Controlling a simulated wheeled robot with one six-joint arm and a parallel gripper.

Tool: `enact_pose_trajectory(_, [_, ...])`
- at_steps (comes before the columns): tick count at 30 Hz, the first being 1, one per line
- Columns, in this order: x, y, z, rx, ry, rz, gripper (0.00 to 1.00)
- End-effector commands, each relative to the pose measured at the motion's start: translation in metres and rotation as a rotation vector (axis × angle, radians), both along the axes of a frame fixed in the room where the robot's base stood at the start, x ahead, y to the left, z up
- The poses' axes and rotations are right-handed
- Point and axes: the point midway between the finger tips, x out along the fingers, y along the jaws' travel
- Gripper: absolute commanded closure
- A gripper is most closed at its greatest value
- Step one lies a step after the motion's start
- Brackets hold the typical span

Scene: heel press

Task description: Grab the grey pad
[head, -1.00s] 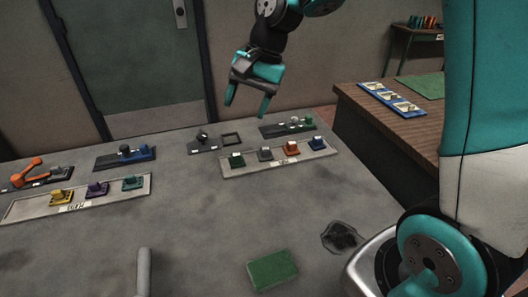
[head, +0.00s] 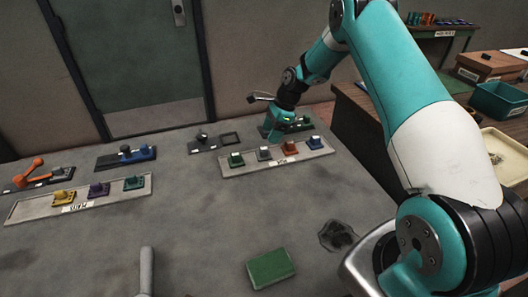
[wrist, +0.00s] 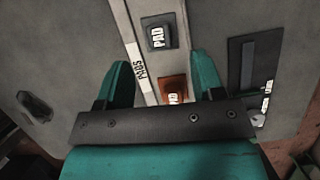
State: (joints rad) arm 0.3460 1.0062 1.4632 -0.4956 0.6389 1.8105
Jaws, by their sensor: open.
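The grey pad (head: 264,154) sits in the long pale rack (head: 240,171) on the right of the grey table, between a green pad (head: 236,160) and an orange pad (head: 289,148). In the wrist view the grey pad (wrist: 158,35) lies beyond my fingertips, with a "PAD" label on it. My gripper (wrist: 162,72) is open and empty above the rack. The orange pad (wrist: 173,90) shows between its fingers. In the head view my gripper (head: 272,128) is by the rack's back side, partly hidden.
A blue pad (head: 314,142) is at the rack's right end. Dark fixtures (head: 212,142) stand behind the rack. A second rack (head: 102,193) holds yellow, purple and teal pads on the left. A green block (head: 270,267) lies at the front. The middle of the table is clear.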

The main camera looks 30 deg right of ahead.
Motion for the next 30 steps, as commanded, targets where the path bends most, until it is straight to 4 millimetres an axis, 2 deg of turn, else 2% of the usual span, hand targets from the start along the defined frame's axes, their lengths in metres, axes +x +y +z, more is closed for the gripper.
enact_pose_trajectory(3, [0.002,0.006,-0.013,0.000,0.001,0.001,0.38])
enact_pose_trajectory(10, [0.002,0.013,-0.029,0.001,0.002,0.001,0.38])
enact_pose_trajectory(18, [0.005,0.025,-0.064,-0.001,0.000,0.001,0.38])
enact_pose_trajectory(26, [0.006,0.026,-0.068,-0.001,-0.002,0.000,0.38])
enact_pose_trajectory(30, [0.006,0.026,-0.068,0.000,-0.001,0.001,0.68])
